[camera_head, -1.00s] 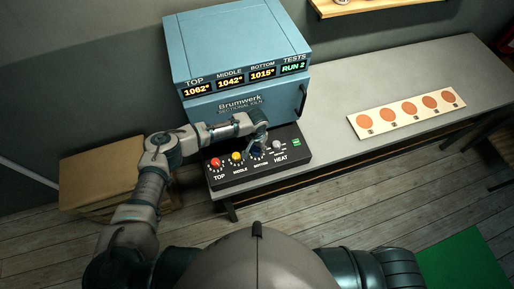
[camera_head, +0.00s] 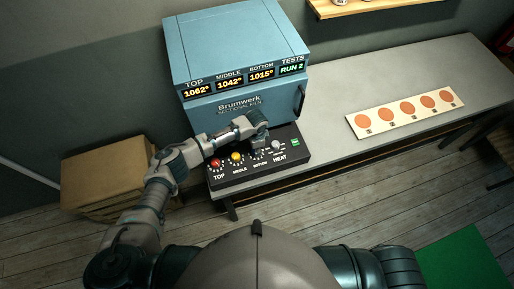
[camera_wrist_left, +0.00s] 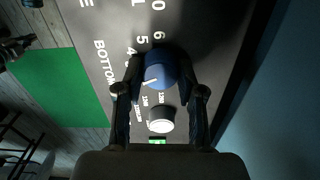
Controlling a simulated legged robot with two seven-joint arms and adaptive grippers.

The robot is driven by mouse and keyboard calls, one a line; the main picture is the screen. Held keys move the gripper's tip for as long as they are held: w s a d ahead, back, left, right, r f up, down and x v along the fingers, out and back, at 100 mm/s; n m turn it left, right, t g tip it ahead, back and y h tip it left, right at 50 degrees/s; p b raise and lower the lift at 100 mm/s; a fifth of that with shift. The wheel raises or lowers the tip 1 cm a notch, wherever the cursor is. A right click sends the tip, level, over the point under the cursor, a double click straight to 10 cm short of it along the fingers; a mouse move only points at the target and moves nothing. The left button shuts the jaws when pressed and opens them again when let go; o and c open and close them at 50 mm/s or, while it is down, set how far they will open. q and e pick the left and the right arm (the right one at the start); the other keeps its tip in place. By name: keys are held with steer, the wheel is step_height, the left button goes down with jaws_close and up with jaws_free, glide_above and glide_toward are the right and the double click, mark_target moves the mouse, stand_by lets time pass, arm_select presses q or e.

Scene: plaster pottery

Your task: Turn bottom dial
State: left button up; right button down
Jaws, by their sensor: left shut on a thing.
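The blue bottom dial (camera_wrist_left: 160,72) sits on the black control panel (camera_head: 228,180) in front of the kiln. My left gripper (camera_wrist_left: 160,85) has its two fingers on either side of this dial and is shut on it. The dial has a white pointer line, and printed numbers such as 4, 5 and 6 show beside it. In the head view my left gripper (camera_head: 259,143) covers most of the dial. The red top dial (camera_head: 215,163) and yellow middle dial (camera_head: 237,157) are left of it. The grey heat dial (camera_head: 276,145) is right of it. My right gripper is not in view.
The blue kiln (camera_head: 235,60) stands behind the panel, its displays reading 1062°, 1042°, 1015° and RUN 2. A strip with orange discs (camera_head: 405,112) lies on the grey table (camera_head: 345,80). A cardboard-coloured box (camera_head: 105,175) stands at left.

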arm_select(q)
steer(key=shift+s+a+f+m, duration=0.15)
steer(key=shift+f+m, duration=0.1)
steer(key=shift+m, duration=0.85)
steer(key=o, duration=1.1)
steer(key=shift+a, duration=0.1)
steer(key=shift+o, duration=0.2)
steer(key=shift+r, duration=0.1)
step_height(320, 180, up, 12)
steer(key=shift+w, duration=0.25)
